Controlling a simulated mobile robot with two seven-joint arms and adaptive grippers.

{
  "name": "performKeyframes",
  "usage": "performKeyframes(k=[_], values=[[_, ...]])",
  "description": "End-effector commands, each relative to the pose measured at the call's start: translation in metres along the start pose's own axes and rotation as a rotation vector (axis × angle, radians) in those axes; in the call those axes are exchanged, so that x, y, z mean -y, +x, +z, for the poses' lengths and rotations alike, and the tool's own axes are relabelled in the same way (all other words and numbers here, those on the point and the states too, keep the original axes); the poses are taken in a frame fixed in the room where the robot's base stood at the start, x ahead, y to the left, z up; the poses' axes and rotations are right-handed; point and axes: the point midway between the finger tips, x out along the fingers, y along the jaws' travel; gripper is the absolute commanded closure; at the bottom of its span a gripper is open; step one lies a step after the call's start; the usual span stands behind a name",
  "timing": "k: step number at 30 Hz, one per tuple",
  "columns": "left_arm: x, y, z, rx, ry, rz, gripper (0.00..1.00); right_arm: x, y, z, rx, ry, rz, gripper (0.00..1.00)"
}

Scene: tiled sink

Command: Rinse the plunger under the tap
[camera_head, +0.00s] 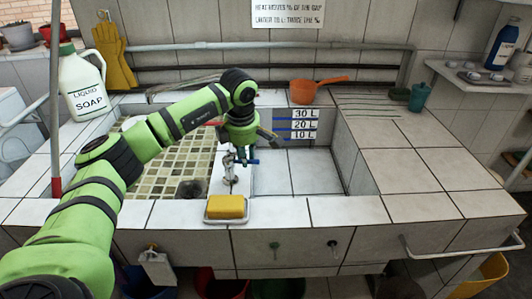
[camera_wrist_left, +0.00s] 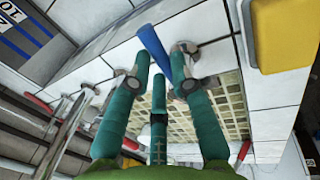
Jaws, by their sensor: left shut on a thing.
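My left gripper (camera_head: 242,158) reaches over the sink to the wall between the two basins. In the left wrist view its teal fingers (camera_wrist_left: 160,62) are closed around a blue lever (camera_wrist_left: 154,45). The lever (camera_head: 251,162) also shows in the head view, beside a small silver tap (camera_head: 230,172). A dark, roundish thing (camera_head: 190,188) lies in the mosaic-tiled basin (camera_head: 160,180); I cannot tell whether it is the plunger's cup. No plunger shows clearly. My right gripper is out of view.
A yellow sponge (camera_head: 226,206) sits in a dish on the front ledge. The right basin (camera_head: 300,178) looks empty. An orange dipper (camera_head: 304,92) is at the back ledge, and a soap jug (camera_head: 83,85) stands at the left.

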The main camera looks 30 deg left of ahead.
Motion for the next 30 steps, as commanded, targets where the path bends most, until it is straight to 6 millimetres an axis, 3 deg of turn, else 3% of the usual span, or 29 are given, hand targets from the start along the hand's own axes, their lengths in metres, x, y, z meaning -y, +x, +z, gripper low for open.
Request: performKeyframes(k=[7, 17, 18, 19, 30], values=[[0.0103, -0.0018, -0.0012, 0.044, 0.217, 0.0, 1.0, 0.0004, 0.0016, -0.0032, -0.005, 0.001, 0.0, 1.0], [0.0111, -0.0021, -0.0007, 0.05, 0.239, 0.0, 1.0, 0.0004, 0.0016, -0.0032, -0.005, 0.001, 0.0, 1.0], [0.0111, -0.0021, -0.0007, 0.05, 0.239, 0.0, 0.62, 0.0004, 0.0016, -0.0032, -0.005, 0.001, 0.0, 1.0], [0.0111, -0.0021, -0.0007, 0.049, 0.239, 0.0, 0.54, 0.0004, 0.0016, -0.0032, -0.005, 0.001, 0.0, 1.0], [0.0106, -0.0048, -0.001, 0.049, 0.237, 0.001, 0.54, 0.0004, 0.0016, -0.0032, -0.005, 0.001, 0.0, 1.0]])
